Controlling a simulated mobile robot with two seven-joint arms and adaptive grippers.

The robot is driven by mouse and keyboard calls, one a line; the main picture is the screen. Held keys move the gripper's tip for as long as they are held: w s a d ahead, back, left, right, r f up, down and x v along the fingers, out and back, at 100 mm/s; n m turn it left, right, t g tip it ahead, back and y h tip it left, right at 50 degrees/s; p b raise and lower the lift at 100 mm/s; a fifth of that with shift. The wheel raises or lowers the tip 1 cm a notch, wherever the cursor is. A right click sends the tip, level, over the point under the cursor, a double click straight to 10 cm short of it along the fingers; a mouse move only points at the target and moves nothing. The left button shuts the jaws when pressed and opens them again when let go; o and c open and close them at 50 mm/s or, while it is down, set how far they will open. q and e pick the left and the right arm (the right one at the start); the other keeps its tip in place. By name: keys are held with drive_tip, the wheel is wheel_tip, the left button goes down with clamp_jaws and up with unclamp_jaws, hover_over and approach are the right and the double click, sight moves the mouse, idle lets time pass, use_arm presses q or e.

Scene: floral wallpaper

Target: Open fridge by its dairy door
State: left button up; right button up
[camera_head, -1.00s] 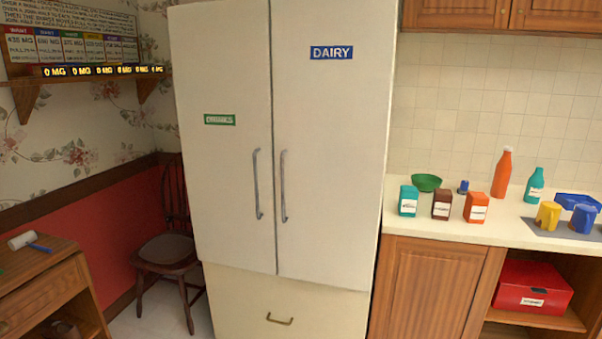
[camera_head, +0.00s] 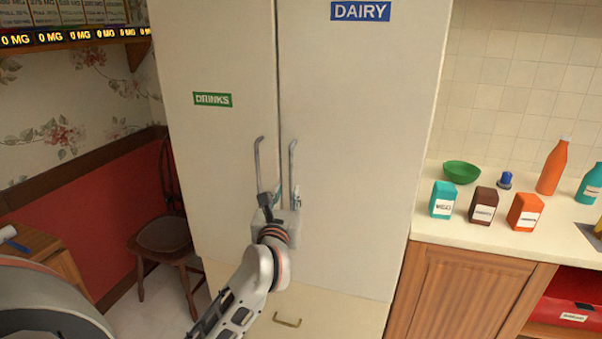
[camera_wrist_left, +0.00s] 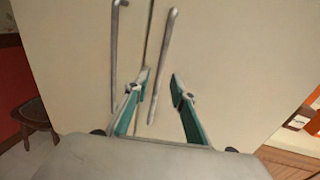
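The white fridge has a right door (camera_head: 355,130) with a blue DAIRY label (camera_head: 360,11) and a left door (camera_head: 215,150) with a green DRINKS label (camera_head: 212,99). Both doors are shut. The dairy handle (camera_head: 293,160) is a vertical grey bar beside the drinks handle (camera_head: 259,160). My left gripper (camera_head: 281,200) is at the lower ends of the handles. In the left wrist view its teal fingers (camera_wrist_left: 160,78) are open, with the dairy handle (camera_wrist_left: 166,55) between them in the picture. The drinks handle (camera_wrist_left: 115,50) lies outside, left of them. Contact cannot be told. My right gripper is not in view.
A bottom drawer (camera_head: 340,315) with its own handle is below the doors. A counter (camera_head: 470,235) with cartons, a green bowl (camera_head: 462,172) and bottles stands close on the right. A dark wooden chair (camera_head: 165,235) stands left of the fridge.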

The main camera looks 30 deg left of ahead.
sight(291, 181)
use_arm(q)
drive_tip(key=shift+p+x, duration=0.3)
drive_tip(key=shift+x, duration=3.5)
clamp_jaws()
